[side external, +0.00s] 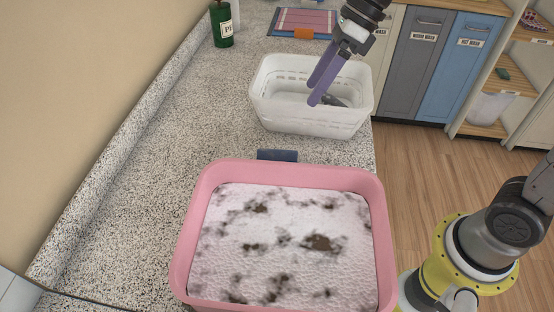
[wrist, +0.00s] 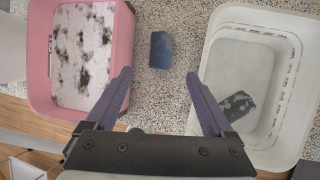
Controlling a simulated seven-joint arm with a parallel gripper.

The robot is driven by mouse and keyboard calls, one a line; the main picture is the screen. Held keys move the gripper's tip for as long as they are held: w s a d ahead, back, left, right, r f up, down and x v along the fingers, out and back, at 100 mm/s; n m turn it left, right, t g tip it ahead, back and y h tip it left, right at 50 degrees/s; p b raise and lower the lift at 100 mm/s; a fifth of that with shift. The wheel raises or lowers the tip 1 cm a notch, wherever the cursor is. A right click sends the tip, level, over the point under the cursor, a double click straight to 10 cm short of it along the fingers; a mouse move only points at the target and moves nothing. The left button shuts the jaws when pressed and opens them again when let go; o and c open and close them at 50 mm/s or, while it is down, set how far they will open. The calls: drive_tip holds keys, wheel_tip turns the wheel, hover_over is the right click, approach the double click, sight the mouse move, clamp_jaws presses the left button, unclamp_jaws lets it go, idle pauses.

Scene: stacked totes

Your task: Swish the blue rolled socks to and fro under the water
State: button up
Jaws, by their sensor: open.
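A dark blue bundle (side external: 277,155), which looks like the rolled socks, lies on the counter between two tubs. The wrist view shows it (wrist: 161,50) beyond my fingertips, apart from them. My gripper (side external: 312,93) is open with nothing between its purple fingers; in the side view it appears over the white tub (side external: 310,123). A dark, pale-spotted item (wrist: 237,105) lies in the white tub, partly hidden by my fingers in the side view. The pink tub (side external: 180,240) holds a white, foamy-looking surface with brown and dark patches. Whether clear water fills the white tub is hard to tell.
A green bottle (side external: 222,25) stands at the back left of the counter. A striped mat (side external: 303,22) and an orange item (side external: 303,34) lie behind the white tub. Bare speckled counter (side external: 150,160) extends to the left. Labelled cabinets (side external: 412,65) stand at the back right.

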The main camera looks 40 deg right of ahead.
drive_tip(key=g, duration=0.1)
approach(280, 150)
drive_tip(key=x, duration=0.5)
drive_tip(key=shift+f, duration=0.2)
drive_tip(key=shift+x, duration=2.9)
drive_tip(key=shift+c, duration=0.2)
drive_tip(key=shift+r, duration=0.1)
drive_tip(key=c, duration=1)
drive_tip(key=shift+r, duration=0.15)
